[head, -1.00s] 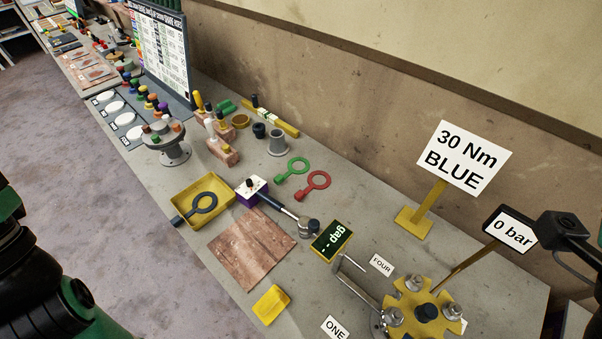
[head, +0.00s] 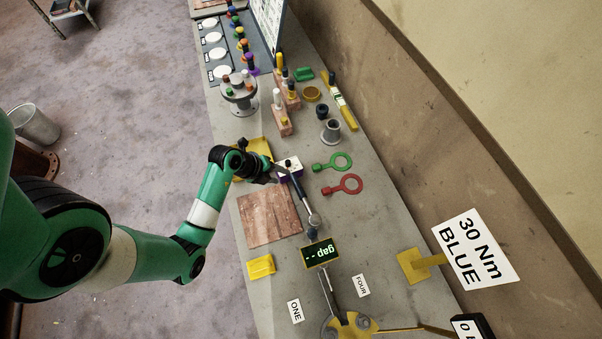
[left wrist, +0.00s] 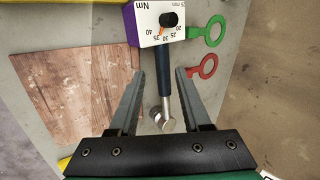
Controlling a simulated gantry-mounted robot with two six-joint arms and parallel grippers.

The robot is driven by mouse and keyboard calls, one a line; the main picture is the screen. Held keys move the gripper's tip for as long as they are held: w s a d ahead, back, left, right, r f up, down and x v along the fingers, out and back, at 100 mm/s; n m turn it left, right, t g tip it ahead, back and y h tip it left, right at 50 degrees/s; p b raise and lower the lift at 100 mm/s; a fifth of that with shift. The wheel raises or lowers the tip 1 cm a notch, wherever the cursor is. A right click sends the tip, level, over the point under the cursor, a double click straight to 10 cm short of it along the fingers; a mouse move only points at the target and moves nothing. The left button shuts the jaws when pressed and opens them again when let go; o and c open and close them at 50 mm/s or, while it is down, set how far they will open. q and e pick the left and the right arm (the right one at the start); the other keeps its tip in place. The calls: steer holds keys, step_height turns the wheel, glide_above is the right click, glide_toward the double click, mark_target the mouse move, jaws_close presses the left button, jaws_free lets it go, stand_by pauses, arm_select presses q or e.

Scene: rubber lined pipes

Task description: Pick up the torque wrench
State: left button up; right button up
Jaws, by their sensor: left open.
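The torque wrench (head: 301,194) lies on the bench, with a dark handle, a silver head and a white-and-purple dial box at its other end. In the left wrist view the wrench (left wrist: 164,85) runs between my open fingers, its dial box (left wrist: 159,24) beyond the fingertips and its silver head nearer the palm. My left gripper (head: 279,172) is beside the dial box in the head view. It also shows in the left wrist view (left wrist: 159,76), open, with a finger on each side of the handle and nothing gripped. I cannot tell its height above the handle. My right gripper is out of view.
A green ring tool (head: 341,161) and a red ring tool (head: 351,184) lie to the right. A brown plate (head: 268,217) and a yellow block (head: 260,266) lie left. A gap display (head: 320,253) stands near the wrench head. A yellow tray (head: 259,146) is partly hidden by my gripper.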

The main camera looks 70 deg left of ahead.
mark_target(292, 178)
arm_select(q)
steer(key=b+x, duration=0.1)
steer(key=x, duration=0.4)
steer(key=shift+w+b, duration=0.1)
steer(key=shift+b, duration=0.2)
steer(key=b+x, duration=0.2)
steer(key=x, duration=0.3)
steer(key=shift+w+a+f+b, duration=0.1)
steer(key=shift+a+b, duration=0.05)
steer(key=shift+b, duration=0.15)
jaws_close()
stand_by(0.7)
